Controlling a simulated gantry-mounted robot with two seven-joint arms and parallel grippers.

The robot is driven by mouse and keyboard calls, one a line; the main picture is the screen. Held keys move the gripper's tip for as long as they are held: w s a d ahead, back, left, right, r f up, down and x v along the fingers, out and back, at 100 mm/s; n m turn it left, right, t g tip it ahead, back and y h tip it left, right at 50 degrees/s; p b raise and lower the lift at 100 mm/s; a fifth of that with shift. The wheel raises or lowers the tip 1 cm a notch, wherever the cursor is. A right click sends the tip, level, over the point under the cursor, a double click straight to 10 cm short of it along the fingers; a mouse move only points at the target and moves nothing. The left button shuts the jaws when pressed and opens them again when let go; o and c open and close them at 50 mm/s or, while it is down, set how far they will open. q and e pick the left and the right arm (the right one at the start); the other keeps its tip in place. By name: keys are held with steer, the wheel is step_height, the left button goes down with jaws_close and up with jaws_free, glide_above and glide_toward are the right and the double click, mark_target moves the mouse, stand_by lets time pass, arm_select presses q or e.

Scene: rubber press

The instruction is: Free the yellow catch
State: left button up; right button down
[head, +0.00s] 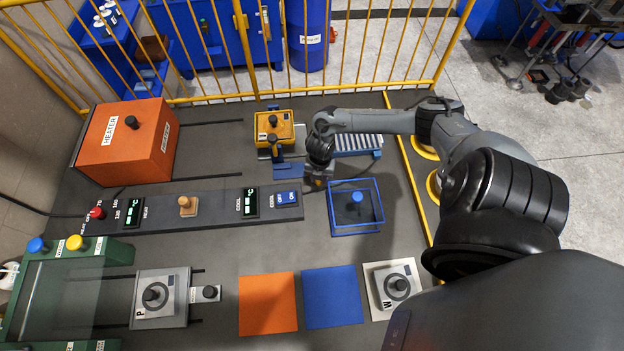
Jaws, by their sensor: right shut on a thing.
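The yellow block (273,127) with a black knob on top sits on the far side of the dark bench. I cannot tell for sure which part is the catch. My right gripper (318,181) points down just right of the blue plate, to the near right of the yellow block. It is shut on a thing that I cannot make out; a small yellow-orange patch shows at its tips. My left gripper is not in view.
A blue open frame with a knob (356,205) stands close to the near right of my right gripper. A roller rack (358,144) lies behind the gripper. The orange heater (125,142) is at left. A yellow fence (345,50) bounds the back.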

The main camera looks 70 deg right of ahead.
steer(key=n, duration=0.1)
steer(key=d+n+b, duration=0.1)
steer(key=n, duration=0.1)
steer(key=shift+s+d+f, duration=0.1)
steer(key=shift+s+d, duration=0.2)
steer(key=shift+s, duration=0.05)
steer(key=d+n+b, duration=0.2)
steer(key=n+b, duration=0.1)
steer(key=shift+s+n, duration=0.2)
steer(key=shift+n, duration=0.1)
steer(key=n+b, duration=0.1)
steer(key=d+n+b, duration=0.1)
steer(key=shift+w+d+n, duration=0.1)
steer(key=shift+d+n, duration=0.15)
steer(key=shift+n, duration=0.15)
steer(key=shift+w+d+n+b, duration=0.1)
steer(key=shift+d+n+b, duration=0.2)
steer(key=shift+n+b, duration=0.4)
steer(key=c, duration=0.8)
jaws_free()
steer(key=shift+d, duration=0.1)
steer(key=shift+r, duration=0.2)
